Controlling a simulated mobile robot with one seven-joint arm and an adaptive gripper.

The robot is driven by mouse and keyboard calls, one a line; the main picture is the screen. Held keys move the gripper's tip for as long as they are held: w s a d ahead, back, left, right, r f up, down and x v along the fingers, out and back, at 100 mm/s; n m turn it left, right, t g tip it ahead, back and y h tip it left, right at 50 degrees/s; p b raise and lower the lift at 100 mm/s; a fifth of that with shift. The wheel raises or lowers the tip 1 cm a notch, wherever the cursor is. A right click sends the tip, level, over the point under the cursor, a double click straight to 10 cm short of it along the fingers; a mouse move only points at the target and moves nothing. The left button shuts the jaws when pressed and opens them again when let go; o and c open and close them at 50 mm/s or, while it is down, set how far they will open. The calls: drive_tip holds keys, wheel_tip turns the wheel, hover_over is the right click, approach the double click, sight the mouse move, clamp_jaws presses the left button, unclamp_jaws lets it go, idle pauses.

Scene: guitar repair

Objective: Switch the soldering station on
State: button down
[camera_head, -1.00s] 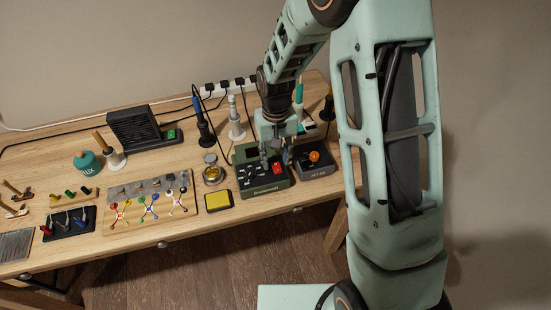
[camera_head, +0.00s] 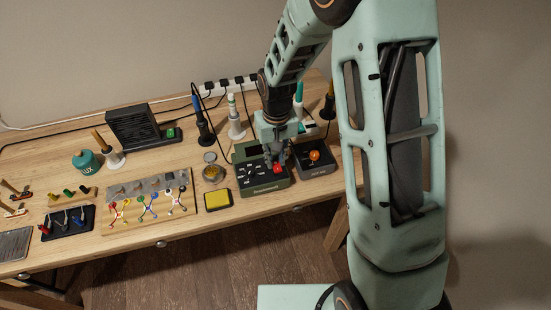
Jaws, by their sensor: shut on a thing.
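The soldering station (camera_head: 266,187) is a dark green box near the front edge of the bench, with a black control panel, white markings and light lettering on its front. Its red power switch (camera_head: 279,169) is on the right side of the panel, partly covered by my fingers. My gripper (camera_head: 275,163) points down over the station, its fingers closed together at the red switch. The fingers hide part of the panel, and the exact contact and the switch's position cannot be made out.
A dark box with an orange knob (camera_head: 314,155) stands close on the right. A yellow sponge (camera_head: 218,197) and a brass-coloured tin (camera_head: 212,173) lie to the left. Soldering irons in stands (camera_head: 204,131) and a white power strip (camera_head: 232,84) are behind.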

drive_tip(key=shift+s+f+t+b, duration=0.2)
drive_tip(key=shift+t+b, duration=0.8)
drive_tip(key=shift+b, duration=0.9)
drive_tip(key=shift+s+r+t+y+b, duration=0.15)
drive_tip(key=shift+r+t+y+b, duration=0.2)
drive_tip(key=shift+b, duration=0.35)
drive_tip(key=c, duration=1.8)
unclamp_jaws()
drive_tip(key=shift+d, duration=0.1)
drive_tip(key=a+v, duration=0.1)
drive_tip(key=v, duration=1.1)
drive_tip(key=shift+d, duration=0.5)
